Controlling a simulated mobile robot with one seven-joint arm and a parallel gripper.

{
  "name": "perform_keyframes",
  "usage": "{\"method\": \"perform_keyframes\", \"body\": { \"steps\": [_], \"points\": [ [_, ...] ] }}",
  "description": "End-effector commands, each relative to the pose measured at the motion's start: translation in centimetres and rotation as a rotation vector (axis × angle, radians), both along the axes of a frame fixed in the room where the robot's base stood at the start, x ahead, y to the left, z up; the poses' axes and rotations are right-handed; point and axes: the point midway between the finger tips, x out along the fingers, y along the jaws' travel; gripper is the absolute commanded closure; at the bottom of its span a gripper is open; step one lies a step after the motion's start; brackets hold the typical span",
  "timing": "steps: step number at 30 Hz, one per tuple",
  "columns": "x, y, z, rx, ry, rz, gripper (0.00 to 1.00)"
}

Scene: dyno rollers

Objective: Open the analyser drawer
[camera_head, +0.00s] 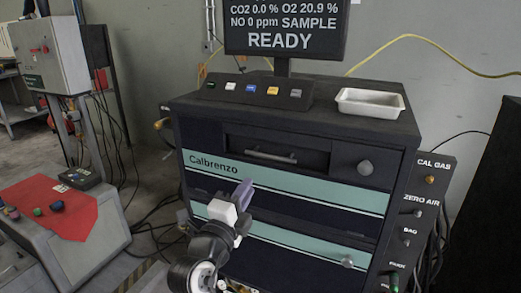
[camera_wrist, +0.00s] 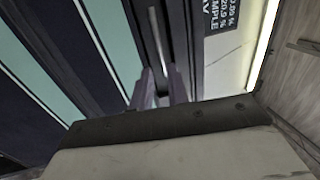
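The analyser (camera_head: 300,207) is a dark cabinet with teal "Calbrenzo" bands. Near its top is a black recessed drawer front with a silver bar handle (camera_head: 270,156). The drawer looks shut. My gripper (camera_head: 246,186), with purple-grey fingers, is in front of the cabinet, below and left of the handle in the head view. In the wrist view my gripper (camera_wrist: 160,82) has its two fingers apart, with the handle (camera_wrist: 158,36) ahead, roughly in line with the gap. The fingers look short of the bar, though the exact distance is hard to judge.
A white tray (camera_head: 370,103) sits on the cabinet top, beside a button panel (camera_head: 258,89) and a screen (camera_head: 285,28) reading READY. A round knob (camera_head: 365,168) is right of the drawer. A gas panel (camera_head: 412,222) with hoses stands at right. A grey console (camera_head: 66,222) stands at left.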

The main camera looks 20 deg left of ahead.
Motion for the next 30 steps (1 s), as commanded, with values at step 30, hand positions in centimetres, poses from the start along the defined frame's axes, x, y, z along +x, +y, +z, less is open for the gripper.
{"method": "perform_keyframes", "body": {
  "steps": [30],
  "points": [
    [13.6,-0.8,2.5,0.015,0.007,-0.009,0.83]
  ]
}}
